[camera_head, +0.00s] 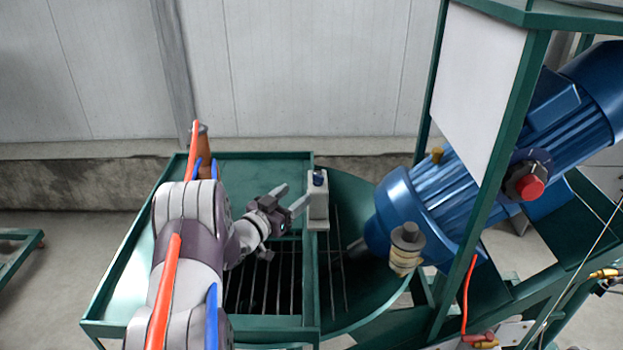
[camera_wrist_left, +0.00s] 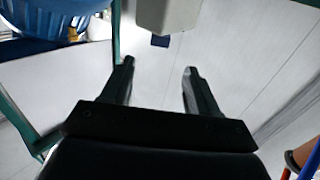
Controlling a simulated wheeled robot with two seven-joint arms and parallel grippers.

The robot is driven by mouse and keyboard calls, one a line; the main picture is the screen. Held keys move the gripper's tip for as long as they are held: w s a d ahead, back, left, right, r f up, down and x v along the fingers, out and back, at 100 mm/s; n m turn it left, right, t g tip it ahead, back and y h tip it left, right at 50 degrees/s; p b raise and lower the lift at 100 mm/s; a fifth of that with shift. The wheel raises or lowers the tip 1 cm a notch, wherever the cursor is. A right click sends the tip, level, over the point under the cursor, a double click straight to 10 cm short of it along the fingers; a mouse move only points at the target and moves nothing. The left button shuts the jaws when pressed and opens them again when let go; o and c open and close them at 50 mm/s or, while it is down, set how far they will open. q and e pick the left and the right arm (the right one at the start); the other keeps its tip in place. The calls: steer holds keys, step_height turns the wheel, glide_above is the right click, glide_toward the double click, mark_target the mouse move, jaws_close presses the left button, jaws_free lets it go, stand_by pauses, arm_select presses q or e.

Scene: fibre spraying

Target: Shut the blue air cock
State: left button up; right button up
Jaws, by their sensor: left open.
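A small blue knob (camera_head: 318,177) sits on top of a pale grey box (camera_head: 317,206) at the rim of the green tray. I cannot tell whether this knob is the blue air cock. The knob also shows in the left wrist view (camera_wrist_left: 160,41), just beyond the fingertips and between their lines. My left gripper (camera_head: 294,197) is open and empty, just left of the grey box, with its fingers pointing towards the box. It shows in the left wrist view too (camera_wrist_left: 158,66), with a clear gap between the fingers. My right gripper is not in view.
A green tray (camera_head: 240,168) with a dark slatted grate (camera_head: 265,285) lies below my left arm. A large blue motor (camera_head: 440,205) with a red knob (camera_head: 530,187) stands to the right behind a green frame post (camera_head: 500,140). A brass fitting (camera_head: 605,273) is at the far right.

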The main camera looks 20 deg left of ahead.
mark_target(317, 178)
arm_select(q)
steer(key=w, duration=0.2)
steer(key=w+d+p, duration=0.1)
steer(key=w, duration=0.2)
steer(key=w+p, duration=0.1)
steer(key=w, duration=0.2)
steer(key=shift+d, duration=0.35)
steer(key=shift+w, duration=0.25)
steer(key=c, duration=1.1)
